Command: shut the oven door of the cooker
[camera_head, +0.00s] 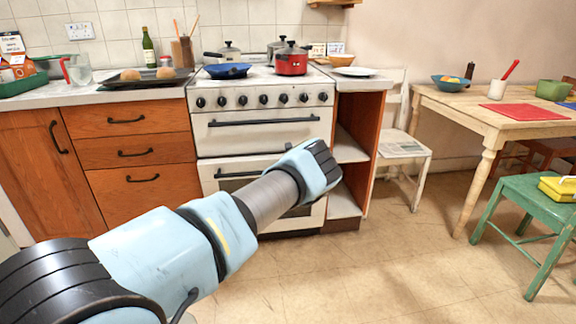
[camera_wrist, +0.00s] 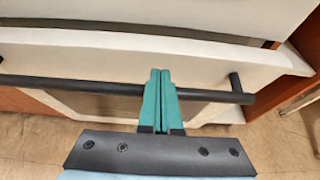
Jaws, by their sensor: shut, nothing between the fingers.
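The white cooker (camera_head: 262,140) stands against the back wall. Its lower oven door (camera_head: 222,167) carries a dark bar handle, partly hidden behind my arm. In the wrist view, the oven door (camera_wrist: 110,50) has its black handle (camera_wrist: 60,83) running across the picture. A dark, narrow gap shows along the door's top edge, so it looks slightly ajar or nearly shut. My gripper (camera_wrist: 160,72) is shut and empty, its green fingers pointing at the door face and crossing the handle in view. I cannot tell whether they touch. The fingers are hidden in the head view.
An open shelf unit (camera_head: 348,146) stands right of the cooker, and wooden drawers (camera_head: 138,152) stand left. A white chair (camera_head: 405,146), a wooden table (camera_head: 480,112) and a green stool (camera_head: 525,190) are to the right. The tiled floor in front is clear.

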